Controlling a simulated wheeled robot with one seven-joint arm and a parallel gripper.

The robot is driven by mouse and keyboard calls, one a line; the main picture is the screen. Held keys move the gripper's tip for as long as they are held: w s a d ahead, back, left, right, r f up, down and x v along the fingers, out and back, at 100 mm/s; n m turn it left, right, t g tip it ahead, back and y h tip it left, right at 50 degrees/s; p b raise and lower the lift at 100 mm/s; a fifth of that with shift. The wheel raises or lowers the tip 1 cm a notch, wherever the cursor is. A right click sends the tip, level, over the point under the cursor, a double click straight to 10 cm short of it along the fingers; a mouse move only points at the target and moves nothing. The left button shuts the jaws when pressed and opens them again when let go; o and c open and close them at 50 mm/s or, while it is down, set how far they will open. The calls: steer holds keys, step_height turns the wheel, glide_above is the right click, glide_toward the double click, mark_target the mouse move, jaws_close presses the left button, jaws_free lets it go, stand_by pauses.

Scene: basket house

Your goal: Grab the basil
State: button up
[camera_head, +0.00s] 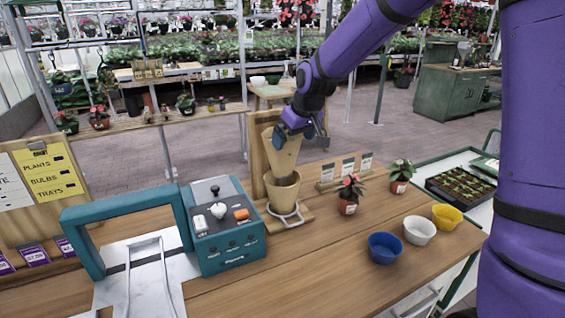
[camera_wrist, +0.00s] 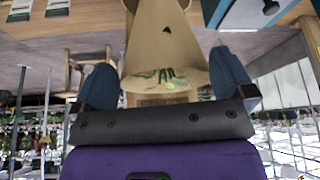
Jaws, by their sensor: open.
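My gripper (camera_head: 301,128) is open at the upper part of a tan paper sleeve (camera_head: 283,158), which stands in a tan holder (camera_head: 283,190) on the wooden table. In the wrist view the two blue fingers of my gripper (camera_wrist: 164,68) stand apart on either side of the tan paper (camera_wrist: 165,45). Green leaf shapes (camera_wrist: 160,76) show at the paper; I cannot tell whether they are printed or real leaves. A green-leaved potted plant (camera_head: 402,168) and a red-leaved one (camera_head: 350,188) stand to the right. No plant can be surely told as basil.
A teal machine (camera_head: 225,228) with a switch and knobs stands left of the holder. Blue (camera_head: 384,248), white (camera_head: 419,230) and yellow (camera_head: 447,217) bowls stand at the right. A seedling tray (camera_head: 462,187) lies beyond. The table's front middle is clear.

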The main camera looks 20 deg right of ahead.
mark_target(285, 154)
steer(key=x, duration=0.5)
steer(key=shift+w+f, duration=0.1)
steer(key=shift+w+x, duration=0.15)
steer(key=shift+x, duration=1.3)
steer(key=shift+w+x, duration=0.2)
steer(key=shift+x, duration=1.25)
steer(key=shift+a, duration=0.1)
steer(key=c, duration=1.1)
steer(key=shift+r, duration=0.25)
